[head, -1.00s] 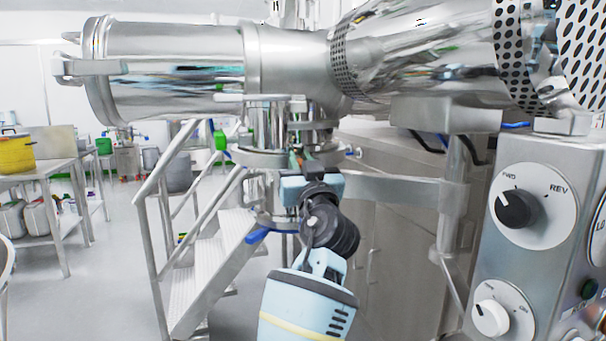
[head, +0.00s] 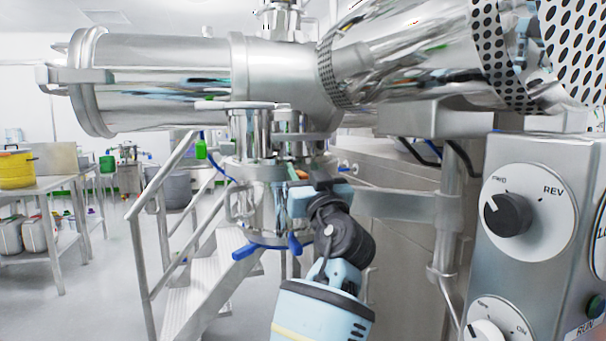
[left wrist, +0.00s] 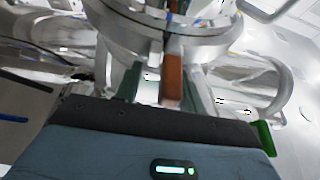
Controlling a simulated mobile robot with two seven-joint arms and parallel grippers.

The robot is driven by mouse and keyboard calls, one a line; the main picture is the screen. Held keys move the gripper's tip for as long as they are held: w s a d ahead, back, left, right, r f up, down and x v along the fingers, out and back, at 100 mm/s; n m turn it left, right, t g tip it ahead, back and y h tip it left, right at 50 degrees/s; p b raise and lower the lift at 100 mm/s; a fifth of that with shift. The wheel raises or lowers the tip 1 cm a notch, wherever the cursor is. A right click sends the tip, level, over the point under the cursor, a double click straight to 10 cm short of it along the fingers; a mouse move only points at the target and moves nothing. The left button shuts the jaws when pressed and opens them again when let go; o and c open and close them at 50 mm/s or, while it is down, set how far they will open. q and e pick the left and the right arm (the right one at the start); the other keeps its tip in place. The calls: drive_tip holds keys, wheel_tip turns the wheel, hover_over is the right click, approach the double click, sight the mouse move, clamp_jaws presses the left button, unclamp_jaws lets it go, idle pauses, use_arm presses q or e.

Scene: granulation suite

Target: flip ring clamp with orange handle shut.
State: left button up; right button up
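The ring clamp (head: 252,172) is a steel band around the joint under the horizontal steel cylinder. Its orange handle (left wrist: 173,80) stands out between my green fingertips in the left wrist view. A small part of the handle also shows in the head view (head: 300,174). My left gripper (head: 304,172) is at the front of the clamp; it also shows in the left wrist view (left wrist: 165,88). Its fingers are apart, one on each side of the handle. The right finger is close to the handle, and a gap shows on the left. I cannot tell contact. My right gripper is out of view.
A control box (head: 540,230) with dials stands close at the right. Blue levers (head: 268,245) sit below the clamp. Metal steps with a railing (head: 140,230) stand to the left. A table with a yellow pot (head: 16,168) is far left, with open floor between.

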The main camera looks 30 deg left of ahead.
use_arm(q)
drive_tip(key=shift+s+a, duration=0.1)
drive_tip(key=b+v, duration=0.1)
drive_tip(key=v, duration=0.6)
drive_tip(key=shift+s+d, duration=0.2)
drive_tip(key=shift+d, duration=0.1)
drive_tip(key=shift+f, duration=0.1)
